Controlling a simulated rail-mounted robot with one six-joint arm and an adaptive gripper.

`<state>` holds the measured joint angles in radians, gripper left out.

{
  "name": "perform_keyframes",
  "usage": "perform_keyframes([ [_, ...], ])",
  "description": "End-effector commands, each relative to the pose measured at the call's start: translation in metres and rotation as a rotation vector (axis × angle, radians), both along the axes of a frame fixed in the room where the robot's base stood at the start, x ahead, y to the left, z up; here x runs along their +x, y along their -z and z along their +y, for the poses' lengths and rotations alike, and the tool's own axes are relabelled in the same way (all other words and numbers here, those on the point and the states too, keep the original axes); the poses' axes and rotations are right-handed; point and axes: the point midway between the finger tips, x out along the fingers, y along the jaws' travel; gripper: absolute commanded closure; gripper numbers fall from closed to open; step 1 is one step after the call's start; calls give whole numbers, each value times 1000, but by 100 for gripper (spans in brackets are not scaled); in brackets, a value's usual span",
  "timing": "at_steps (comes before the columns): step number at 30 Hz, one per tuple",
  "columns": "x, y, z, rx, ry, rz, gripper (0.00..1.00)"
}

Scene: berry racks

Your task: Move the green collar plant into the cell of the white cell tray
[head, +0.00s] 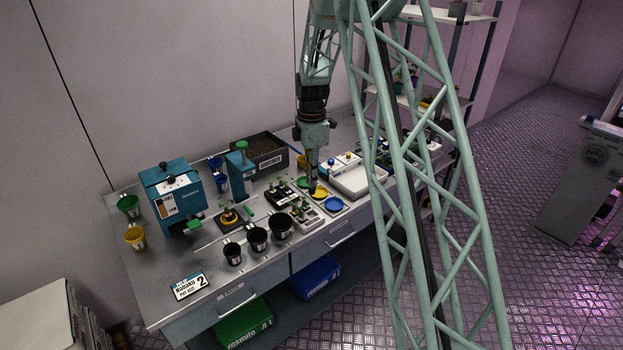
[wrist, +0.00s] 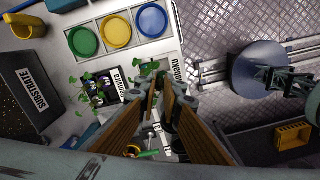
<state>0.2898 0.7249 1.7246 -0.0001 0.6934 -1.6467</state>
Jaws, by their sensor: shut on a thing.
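My gripper (head: 313,187) points down over the bench, in front of the coloured discs in the head view. In the wrist view my gripper (wrist: 160,88) has its fingers close together at the tips. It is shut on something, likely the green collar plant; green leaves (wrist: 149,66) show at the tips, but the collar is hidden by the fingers. The white cell tray (head: 305,222) stands near the bench's front edge with small plants in it. In the wrist view its labelled edge (wrist: 179,64) shows beside the fingertips, and its cells are mostly hidden.
A black tray of seedlings (head: 281,200) stands beside the white tray. A holder with green, yellow and blue discs (wrist: 117,31) lies close by. Black pots (head: 257,240), a substrate box (head: 262,158) and a teal machine (head: 172,196) also stand on the bench.

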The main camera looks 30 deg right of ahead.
Motion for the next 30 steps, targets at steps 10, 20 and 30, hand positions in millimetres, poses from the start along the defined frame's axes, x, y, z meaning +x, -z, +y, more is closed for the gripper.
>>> perform_keyframes([
  [10, 0, 15, 0, 0, 0, 0, 100],
  [20, 0, 32, 0, 0, 0, 1, 100],
  [30, 0, 48, 0, 0, 0, 1, 100],
])
